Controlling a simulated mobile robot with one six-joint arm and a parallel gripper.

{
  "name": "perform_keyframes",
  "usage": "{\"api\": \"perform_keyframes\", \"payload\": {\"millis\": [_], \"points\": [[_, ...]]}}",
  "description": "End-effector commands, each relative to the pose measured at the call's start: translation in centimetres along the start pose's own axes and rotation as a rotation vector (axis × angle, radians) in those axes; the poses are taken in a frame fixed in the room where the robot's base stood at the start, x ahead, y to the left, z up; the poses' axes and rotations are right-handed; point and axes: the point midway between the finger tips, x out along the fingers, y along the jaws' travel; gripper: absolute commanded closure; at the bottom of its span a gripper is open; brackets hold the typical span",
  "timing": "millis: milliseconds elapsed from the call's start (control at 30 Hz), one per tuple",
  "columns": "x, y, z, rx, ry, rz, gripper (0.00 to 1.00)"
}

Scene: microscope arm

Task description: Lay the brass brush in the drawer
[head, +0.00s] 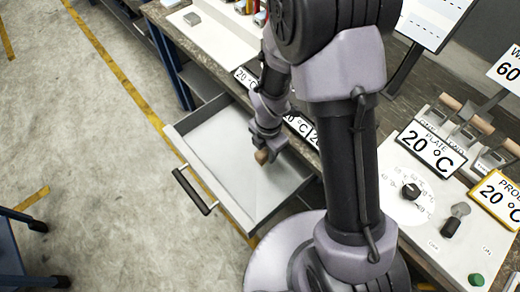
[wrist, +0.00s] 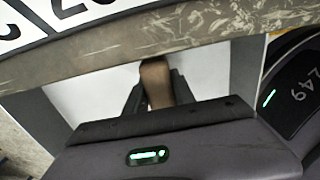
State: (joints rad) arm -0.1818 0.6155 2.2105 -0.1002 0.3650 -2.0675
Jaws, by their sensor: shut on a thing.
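My gripper (head: 266,146) is over the open drawer (head: 212,138), near its bench side. It is shut on the brass brush (head: 262,156), of which only a small brown end shows in the head view. In the wrist view the brush (wrist: 155,78) is a brown, wood-like piece standing up between the dark fingers of my gripper (wrist: 156,95). Its bristles are hidden. The drawer's pale floor (wrist: 207,72) lies behind the brush in the wrist view. I cannot tell whether the brush touches the drawer floor.
The drawer has a dark bar handle (head: 195,190) at its front and looks empty otherwise. The bench edge (wrist: 200,32) runs close above the gripper. Temperature signs (head: 428,150), a dial (head: 411,191) and wooden-handled tools (head: 470,122) are on the bench at right.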

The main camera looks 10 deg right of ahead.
Motion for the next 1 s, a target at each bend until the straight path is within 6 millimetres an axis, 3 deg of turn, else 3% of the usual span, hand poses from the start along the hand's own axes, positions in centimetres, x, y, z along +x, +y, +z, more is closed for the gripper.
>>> {"api": "perform_keyframes", "payload": {"millis": [33,133,233,400,500,867,900,1000], "points": [[1.8,-0.1,0.0,0.000,0.001,-0.003,1.00],[3.2,0.0,0.0,-0.001,0.000,0.000,1.00],[3.7,0.9,0.3,-0.001,-0.001,0.003,1.00],[3.6,4.2,1.2,-0.001,-0.001,0.003,1.00],[4.8,3.9,1.1,0.000,0.000,0.001,1.00],[5.0,3.9,1.1,0.000,0.000,0.001,1.00],[4.9,3.9,1.1,0.000,0.000,0.001,0.61],[4.9,3.9,1.1,0.000,0.000,0.001,0.48]]}}
